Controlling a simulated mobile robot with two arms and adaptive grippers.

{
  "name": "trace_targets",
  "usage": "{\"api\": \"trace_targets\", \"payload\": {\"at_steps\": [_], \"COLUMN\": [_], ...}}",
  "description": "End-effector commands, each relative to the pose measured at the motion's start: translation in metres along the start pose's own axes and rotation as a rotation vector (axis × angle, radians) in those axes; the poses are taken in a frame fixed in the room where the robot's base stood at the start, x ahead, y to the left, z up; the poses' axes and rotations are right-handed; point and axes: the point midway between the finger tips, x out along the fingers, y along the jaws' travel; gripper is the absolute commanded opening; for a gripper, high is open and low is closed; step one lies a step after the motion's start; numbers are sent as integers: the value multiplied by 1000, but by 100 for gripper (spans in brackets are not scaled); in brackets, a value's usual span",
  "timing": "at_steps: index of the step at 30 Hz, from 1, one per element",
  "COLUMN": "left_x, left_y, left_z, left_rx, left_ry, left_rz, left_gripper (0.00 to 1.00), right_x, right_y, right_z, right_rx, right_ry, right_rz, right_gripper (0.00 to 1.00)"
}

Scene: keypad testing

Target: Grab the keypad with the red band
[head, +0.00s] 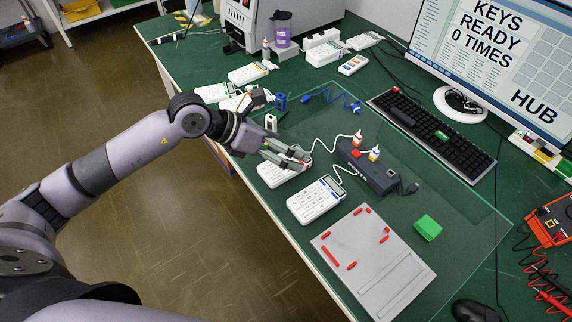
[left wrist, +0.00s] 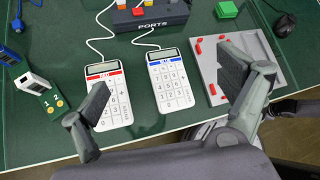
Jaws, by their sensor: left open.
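The white keypad with the red band (left wrist: 118,107) lies on the green mat, its cable running to the hub with the "PORTS" label (left wrist: 150,17). In the head view this keypad (head: 272,177) is partly covered by my left gripper (head: 287,160). A similar keypad with a blue band (left wrist: 170,83) lies to its right, also cabled to the hub. My left gripper is open and empty above the keypads. In the left wrist view one finger overlaps the red-band keypad's left side, and the other is over the grey tray. My right gripper is out of view.
The grey tray with red blocks (head: 340,262) and a green block (head: 428,228) are to the right. A black keyboard (head: 430,135) and monitor stand behind. Other white keypads (head: 248,74) lie at the far left. The table's front edge runs close to the keypads.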

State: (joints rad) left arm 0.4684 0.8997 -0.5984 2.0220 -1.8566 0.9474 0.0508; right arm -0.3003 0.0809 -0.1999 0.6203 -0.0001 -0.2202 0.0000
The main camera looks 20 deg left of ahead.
Motion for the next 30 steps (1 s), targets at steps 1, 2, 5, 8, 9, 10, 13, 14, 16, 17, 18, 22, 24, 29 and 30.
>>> {"api": "trace_targets", "payload": {"at_steps": [1, 2, 5, 8, 9, 10, 13, 14, 16, 17, 18, 22, 24, 29, 30], "left_x": [-10, -15, -30, -37, -35, -32, -14, -7, 8, 14, 22, 48, 59, 72, 73], "left_y": [25, 36, 66, 81, 84, 86, 91, 92, 97, 99, 102, 110, 114, 118, 118], "left_z": [-9, -14, -26, -33, -35, -37, -42, -44, -48, -50, -52, -59, -61, -63, -63], "left_rx": [43, 62, 100, 113, 115, 115, 114, 114, 114, 113, 114, 114, 114, 114, 115], "left_ry": [73, 111, 206, 252, 259, 262, 262, 261, 260, 259, 258, 259, 258, 259, 259], "left_rz": [85, 126, 233, 284, 291, 293, 291, 290, 290, 290, 289, 289, 290, 290, 290], "left_gripper": [93, 93, 93, 93, 93, 93, 93, 93, 93, 93, 93, 93, 93, 93, 93], "right_x": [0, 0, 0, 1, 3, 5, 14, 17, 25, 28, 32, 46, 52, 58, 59], "right_y": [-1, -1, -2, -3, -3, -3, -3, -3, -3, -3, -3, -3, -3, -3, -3], "right_z": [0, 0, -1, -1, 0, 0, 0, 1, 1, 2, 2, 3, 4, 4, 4], "right_rx": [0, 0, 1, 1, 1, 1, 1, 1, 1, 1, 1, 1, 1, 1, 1], "right_ry": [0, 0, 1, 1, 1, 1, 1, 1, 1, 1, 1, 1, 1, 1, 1], "right_rz": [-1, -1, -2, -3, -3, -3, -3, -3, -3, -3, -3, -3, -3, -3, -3], "right_gripper": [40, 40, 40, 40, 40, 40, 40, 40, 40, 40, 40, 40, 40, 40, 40]}}
